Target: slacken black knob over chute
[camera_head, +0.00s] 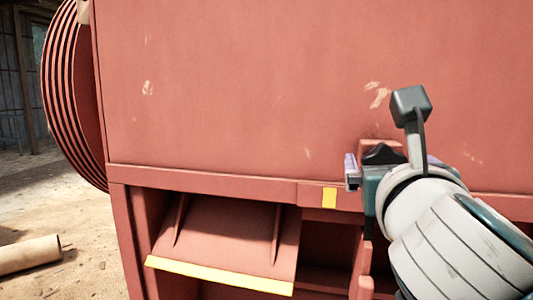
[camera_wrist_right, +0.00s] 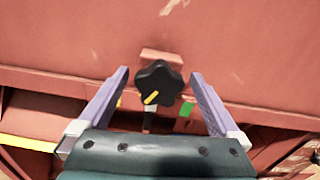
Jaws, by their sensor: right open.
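The black knob (camera_wrist_right: 159,84) is lobed and has a yellow pointer mark aimed to the lower left in the right wrist view. It sits on a small red block on the machine's front. In the head view the knob (camera_head: 382,153) shows only in part behind my right gripper (camera_head: 352,172). My right gripper (camera_wrist_right: 160,100) is open, with one finger on each side of the knob and a visible gap to each. The chute (camera_head: 225,235) is a sloped red plate with a yellow front lip, below and to the left of the knob. My left gripper is not in view.
The red crusher body (camera_head: 240,80) fills most of the head view, with a grooved wheel (camera_head: 72,100) at its left. A yellow mark (camera_head: 329,197) and a green mark (camera_wrist_right: 186,109) lie near the knob. A tan pipe (camera_head: 28,254) lies on the dirt floor at left.

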